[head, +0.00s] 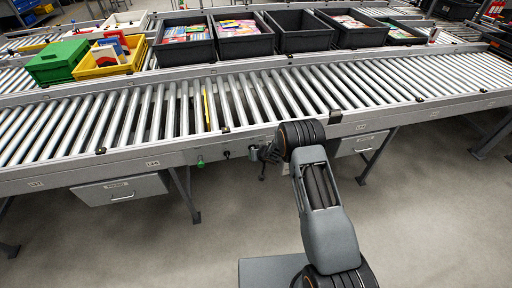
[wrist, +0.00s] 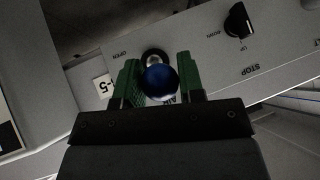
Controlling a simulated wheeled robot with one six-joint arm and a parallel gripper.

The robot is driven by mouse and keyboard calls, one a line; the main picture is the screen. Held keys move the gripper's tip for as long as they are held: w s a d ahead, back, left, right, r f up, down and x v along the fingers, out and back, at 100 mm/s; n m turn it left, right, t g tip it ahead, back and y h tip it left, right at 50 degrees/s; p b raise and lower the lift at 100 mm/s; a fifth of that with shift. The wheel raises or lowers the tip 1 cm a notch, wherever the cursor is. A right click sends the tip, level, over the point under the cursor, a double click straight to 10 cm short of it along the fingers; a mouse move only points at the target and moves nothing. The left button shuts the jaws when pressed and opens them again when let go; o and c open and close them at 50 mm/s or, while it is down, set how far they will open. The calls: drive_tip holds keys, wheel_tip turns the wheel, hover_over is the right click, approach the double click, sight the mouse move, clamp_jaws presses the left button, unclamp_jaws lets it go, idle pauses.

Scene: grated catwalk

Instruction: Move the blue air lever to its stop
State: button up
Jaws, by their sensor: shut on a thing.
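The blue air lever's round knob (wrist: 160,80) sits between the two green fingers of my gripper (wrist: 158,84) in the wrist view. The fingers are shut on it from both sides. A dark round collar (wrist: 155,54) with a pale centre shows just beyond the knob, on a grey panel (wrist: 200,60). "OPEN" is printed to its upper left, and a partly hidden label lies under the knob. In the head view my gripper (head: 266,154) is at the conveyor's front rail, and my arm hides the lever there.
A black knob (wrist: 238,20) marked "DOWN" and "UP" is right of the lever, with "STOP" printed below it. The roller conveyor (head: 130,122) runs across the head view. A green button (head: 200,161) and a drawer (head: 122,189) are left of my gripper. Floor in front is clear.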

drive_tip(key=shift+w+r+p, duration=0.1)
drive_tip(key=shift+r+p, duration=0.05)
drive_tip(key=shift+p, duration=0.35)
drive_tip(key=o, duration=0.9)
drive_tip(key=v, duration=1.3)
drive_tip(key=shift+r, duration=0.4)
drive_tip(key=shift+d, duration=0.1)
